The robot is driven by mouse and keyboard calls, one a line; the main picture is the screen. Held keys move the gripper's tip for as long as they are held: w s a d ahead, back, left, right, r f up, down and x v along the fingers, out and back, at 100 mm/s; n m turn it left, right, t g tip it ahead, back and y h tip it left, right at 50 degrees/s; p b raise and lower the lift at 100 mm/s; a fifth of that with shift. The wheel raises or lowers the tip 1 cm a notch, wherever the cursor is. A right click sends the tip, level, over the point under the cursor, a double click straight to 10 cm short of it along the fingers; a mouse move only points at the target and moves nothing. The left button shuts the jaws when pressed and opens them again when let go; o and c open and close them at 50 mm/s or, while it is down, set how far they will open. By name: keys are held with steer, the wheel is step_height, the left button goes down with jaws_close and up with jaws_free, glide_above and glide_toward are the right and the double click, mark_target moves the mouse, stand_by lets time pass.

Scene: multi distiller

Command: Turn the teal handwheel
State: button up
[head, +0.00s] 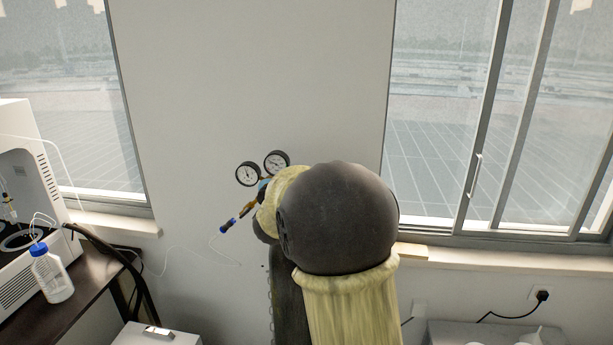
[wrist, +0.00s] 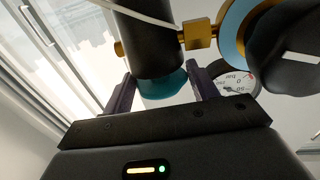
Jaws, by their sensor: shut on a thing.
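The teal handwheel (wrist: 163,88) shows in the wrist view as a short teal rim at the end of a dark cylinder (wrist: 150,45). My gripper (wrist: 160,75) has one dark finger on each side of the handwheel and is shut on it. The cylinder hides part of the handwheel. Brass fittings (wrist: 200,34) join the cylinder to a regulator with a light blue face. In the head view my arm hides the gripper and I cannot make out the handwheel.
Two round gauges, a left one (head: 248,174) and a right one (head: 276,162), stand close to my arm. A dark bench (head: 88,285) with a blue-capped bottle (head: 51,273) is further left. Windows flank the wall.

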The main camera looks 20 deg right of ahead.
steer(key=shift+r, duration=0.15)
steer(key=o, duration=0.9)
steer(key=shift+a, duration=0.25)
